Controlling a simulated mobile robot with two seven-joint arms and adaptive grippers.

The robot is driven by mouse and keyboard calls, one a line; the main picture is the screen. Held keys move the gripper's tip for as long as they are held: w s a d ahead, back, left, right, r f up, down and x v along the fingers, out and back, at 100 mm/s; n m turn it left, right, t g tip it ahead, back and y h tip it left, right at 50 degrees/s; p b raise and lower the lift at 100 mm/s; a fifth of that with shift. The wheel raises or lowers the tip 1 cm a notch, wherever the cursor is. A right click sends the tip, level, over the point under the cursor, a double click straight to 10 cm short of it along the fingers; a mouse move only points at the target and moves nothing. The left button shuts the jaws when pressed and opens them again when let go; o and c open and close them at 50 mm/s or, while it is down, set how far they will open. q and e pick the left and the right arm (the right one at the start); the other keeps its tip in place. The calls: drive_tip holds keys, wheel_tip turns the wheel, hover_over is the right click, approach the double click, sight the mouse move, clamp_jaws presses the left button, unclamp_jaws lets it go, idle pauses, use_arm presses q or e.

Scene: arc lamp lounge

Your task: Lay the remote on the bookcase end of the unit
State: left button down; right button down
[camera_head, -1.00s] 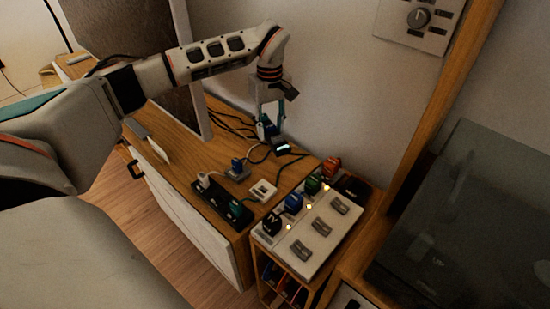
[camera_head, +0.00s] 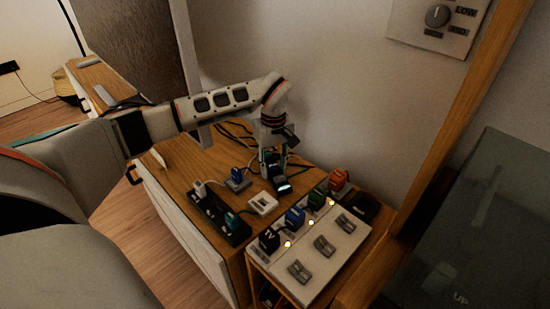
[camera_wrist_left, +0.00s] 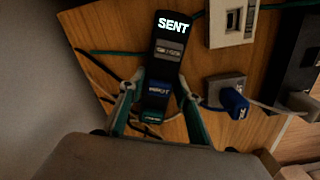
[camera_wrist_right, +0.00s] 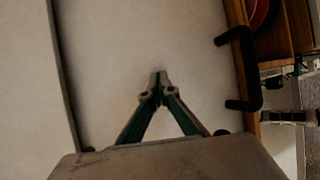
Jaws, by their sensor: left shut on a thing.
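The dark remote (camera_wrist_left: 170,65) has a lit display reading "SENT", grey buttons and a blue label. My left gripper (camera_wrist_left: 158,88) has its fingers on both sides of it and is shut on it. In the head view the left gripper (camera_head: 274,165) points down over the wooden unit (camera_head: 178,165), and the remote's lit end (camera_head: 284,188) shows below the fingers. I cannot tell whether the remote touches the top. A low shelf end with dark contents is partly visible under the switch panel. My right gripper (camera_wrist_right: 158,85) is shut and empty before a pale surface.
A black power strip (camera_head: 218,212), a white module (camera_head: 263,203) and a blue plug (camera_head: 238,180) with cables lie on the unit. The switch panel (camera_head: 325,245) carries several coloured plugs. A dark glass box (camera_head: 470,230) stands at right. A handle (camera_wrist_right: 245,70) is near my right gripper.

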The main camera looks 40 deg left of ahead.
drive_tip(key=shift+w+r, duration=0.1)
drive_tip(key=shift+w, duration=0.05)
use_arm(q)
drive_tip(key=c, duration=1.6)
unclamp_jaws()
drive_tip(key=shift+c, duration=0.2)
drive_tip(key=shift+o, duration=0.9)
use_arm(e)
drive_tip(key=shift+s+d+f, duration=0.2)
drive_tip(key=shift+s+f, duration=0.3)
drive_tip(key=shift+f, duration=0.2)
use_arm(q)
drive_tip(key=r+p, duration=0.1)
drive_tip(key=r, duration=0.2)
drive_tip(key=r+p, duration=0.1)
drive_tip(key=r, duration=0.2)
drive_tip(key=shift+w+r, duration=0.2)
drive_tip(key=shift+r, duration=0.15)
drive_tip(key=r+p, duration=0.2)
drive_tip(key=r, duration=0.3)
drive_tip(key=shift+s+r, duration=0.2)
use_arm(e)
drive_tip(key=shift+n+g+h, duration=0.5)
drive_tip(key=shift+n+h, duration=0.1)
drive_tip(key=shift+h, duration=0.1)
drive_tip(key=d, duration=0.1)
drive_tip(key=s+d+f, duration=0.1)
drive_tip(key=d+f, duration=0.1)
drive_tip(key=d, duration=0.1)
drive_tip(key=shift+s, duration=0.2)
